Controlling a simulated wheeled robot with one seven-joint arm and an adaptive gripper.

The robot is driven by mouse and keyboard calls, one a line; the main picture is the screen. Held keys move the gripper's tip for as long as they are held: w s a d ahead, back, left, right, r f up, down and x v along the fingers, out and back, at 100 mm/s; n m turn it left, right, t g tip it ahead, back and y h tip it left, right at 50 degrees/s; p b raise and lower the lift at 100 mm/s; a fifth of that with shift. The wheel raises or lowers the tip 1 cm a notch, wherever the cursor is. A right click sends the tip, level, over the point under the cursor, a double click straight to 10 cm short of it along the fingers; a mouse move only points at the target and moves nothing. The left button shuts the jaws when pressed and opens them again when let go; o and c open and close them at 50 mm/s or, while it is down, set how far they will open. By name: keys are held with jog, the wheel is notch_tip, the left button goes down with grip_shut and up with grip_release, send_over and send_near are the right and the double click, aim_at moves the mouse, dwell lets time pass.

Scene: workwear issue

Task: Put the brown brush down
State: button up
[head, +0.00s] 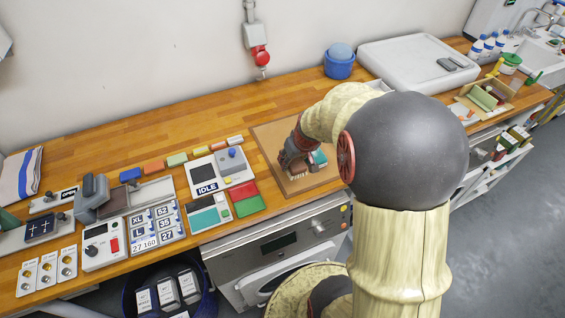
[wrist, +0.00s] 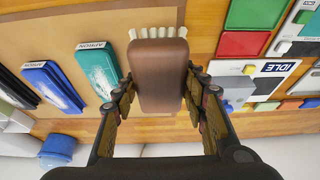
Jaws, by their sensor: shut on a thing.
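The brown brush (wrist: 159,80) has a brown back and pale bristles along its top edge in the wrist view. My gripper (wrist: 160,98) is shut on it, one finger on each side. In the head view my gripper (head: 290,160) is low over the tan board on the counter, and the brush (head: 298,176) shows just below it. I cannot tell whether its bristles touch the board.
On the tan board (head: 268,138) lie a teal APRON item (wrist: 98,72) and a blue APRON item (wrist: 52,86), close beside the brush. Red (head: 243,189) and green (head: 249,206) trays and the IDLE panel (head: 207,188) are to the left. A blue tub (head: 339,68) stands behind.

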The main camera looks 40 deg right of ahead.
jog(key=w+f, duration=0.2)
jog(key=w+d+f, duration=0.1)
jog(key=w, duration=0.1)
jog(key=w+f, duration=0.2)
jog(key=shift+w+d+f+b, duration=0.25)
jog(key=shift+d+f+b, duration=0.05)
jog(key=shift+d, duration=0.05)
jog(key=shift+w+d+f, duration=0.1)
jog(key=shift+w+f, duration=0.35)
jog(key=shift+f, duration=0.1)
jog(key=x, duration=0.2)
jog(key=b+x, duration=0.1)
jog(key=shift+s+f, duration=0.2)
jog(key=shift+f, duration=0.15)
jog(key=shift+r, duration=0.1)
jog(key=shift+s+f+b, duration=0.15)
jog(key=shift+f+b, duration=0.55)
jog(key=shift+b, duration=0.05)
jog(key=o, duration=1)
jog(key=shift+f, duration=0.15)
